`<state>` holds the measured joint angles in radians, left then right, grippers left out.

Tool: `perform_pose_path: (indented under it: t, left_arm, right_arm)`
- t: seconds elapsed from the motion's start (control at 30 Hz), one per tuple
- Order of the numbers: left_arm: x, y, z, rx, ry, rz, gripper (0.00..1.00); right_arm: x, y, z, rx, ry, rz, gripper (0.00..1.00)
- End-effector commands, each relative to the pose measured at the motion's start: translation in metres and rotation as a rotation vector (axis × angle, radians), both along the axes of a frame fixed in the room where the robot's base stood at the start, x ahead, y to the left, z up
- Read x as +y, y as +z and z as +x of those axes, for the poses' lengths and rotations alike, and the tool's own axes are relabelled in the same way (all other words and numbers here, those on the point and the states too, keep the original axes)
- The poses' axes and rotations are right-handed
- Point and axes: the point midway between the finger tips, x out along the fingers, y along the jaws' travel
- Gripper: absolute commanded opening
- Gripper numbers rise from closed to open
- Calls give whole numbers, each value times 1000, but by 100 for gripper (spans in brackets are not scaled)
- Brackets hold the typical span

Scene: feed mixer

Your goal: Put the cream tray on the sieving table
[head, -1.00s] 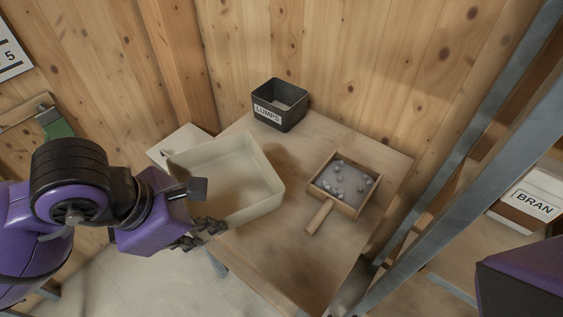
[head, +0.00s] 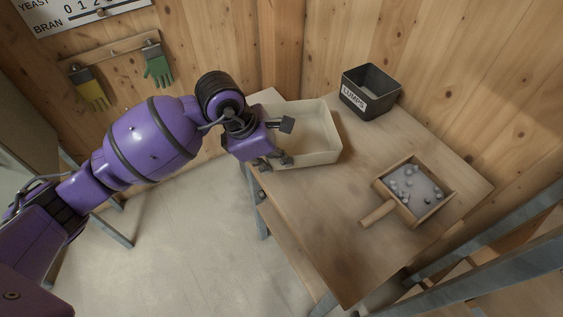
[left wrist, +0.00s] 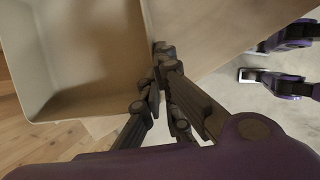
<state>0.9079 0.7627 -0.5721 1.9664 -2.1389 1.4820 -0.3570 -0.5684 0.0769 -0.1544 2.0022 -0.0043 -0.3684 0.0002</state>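The cream tray (head: 327,120) is an open, deep box over the far left part of the wooden sieving table (head: 345,215). It looks level and empty. I cannot tell for certain whether its bottom touches the tabletop. My left gripper (head: 283,143) is at the tray's near left wall, with its fingers closed on the rim. In the left wrist view the fingers (left wrist: 161,55) meet at the edge of the tray (left wrist: 90,55), and the tabletop (left wrist: 215,25) lies beside it. My right gripper is not in view.
A dark box labelled LUMPS (head: 368,93) stands at the back of the table. A wooden sieve (head: 428,188) with grey lumps and a handle lies at the right. Bare tabletop lies between tray and sieve. Grey metal posts (head: 490,245) stand at the right. Gloves (head: 157,65) hang on the wall.

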Motion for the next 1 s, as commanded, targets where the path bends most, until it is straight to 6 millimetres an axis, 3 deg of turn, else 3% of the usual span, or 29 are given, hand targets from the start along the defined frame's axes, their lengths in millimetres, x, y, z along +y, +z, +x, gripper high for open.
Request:
perform_pose_path:
  t: [0.17, 0.4, 0.7, 0.9, 1.0]
  left_arm:
    - [0, -9, 7, 0, 1, -1, 0]
    - [0, -40, 8, 0, 1, 0, 0]
    - [0, -42, 8, -1, 0, 0, 0]
    - [0, -42, 8, -1, 0, 0, 23]
    - [0, -42, 8, 0, 0, 0, 23]
  right_arm:
    - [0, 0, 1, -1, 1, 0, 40]
    - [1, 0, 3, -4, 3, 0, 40]
    - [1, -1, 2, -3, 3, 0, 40]
    - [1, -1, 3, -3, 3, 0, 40]
    - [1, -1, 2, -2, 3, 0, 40]
